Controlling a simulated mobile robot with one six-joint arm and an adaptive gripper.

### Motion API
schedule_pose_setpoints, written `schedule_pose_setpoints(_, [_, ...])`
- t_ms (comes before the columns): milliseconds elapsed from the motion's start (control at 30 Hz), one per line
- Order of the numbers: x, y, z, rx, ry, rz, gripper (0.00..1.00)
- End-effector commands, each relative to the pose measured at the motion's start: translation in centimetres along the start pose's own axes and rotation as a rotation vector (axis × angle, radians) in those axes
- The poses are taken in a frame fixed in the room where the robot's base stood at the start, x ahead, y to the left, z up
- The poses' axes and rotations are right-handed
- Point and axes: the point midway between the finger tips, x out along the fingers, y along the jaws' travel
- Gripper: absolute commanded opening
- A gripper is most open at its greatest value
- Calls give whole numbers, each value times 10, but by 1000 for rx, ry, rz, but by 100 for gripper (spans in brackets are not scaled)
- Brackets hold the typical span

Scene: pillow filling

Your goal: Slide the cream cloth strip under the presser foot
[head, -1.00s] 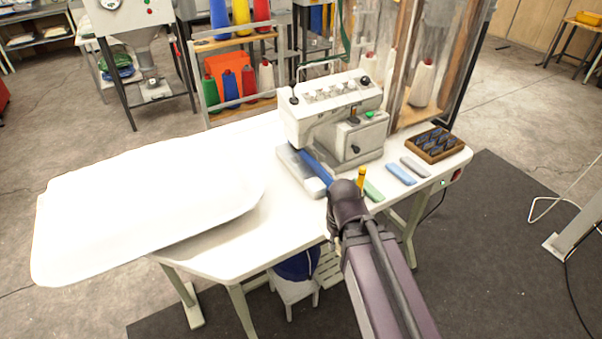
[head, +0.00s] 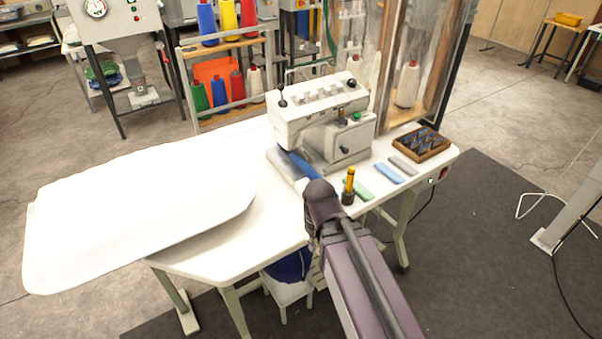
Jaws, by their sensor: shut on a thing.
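The white sewing machine (head: 322,108) stands on the white table, its head over a pale bed plate (head: 274,156). The presser foot is too small and shaded to make out. No cream strip can be told apart. A blue cloth strip (head: 299,164) lies along the bed, from under the machine head toward my arm's end. My gripper (head: 311,184) is at the near end of this strip, shut on it. My own wrist hides most of the fingers. I cannot tell how far the strip reaches under the foot.

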Motion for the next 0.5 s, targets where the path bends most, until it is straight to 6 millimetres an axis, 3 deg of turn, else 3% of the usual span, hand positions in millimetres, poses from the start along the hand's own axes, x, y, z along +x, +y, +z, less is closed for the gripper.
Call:
schedule_pose_setpoints(267, [-13, 18, -42, 2, 1, 1, 0])
schedule_pose_setpoints(500, [-33, 48, -112, 4, 1, 3, 0])
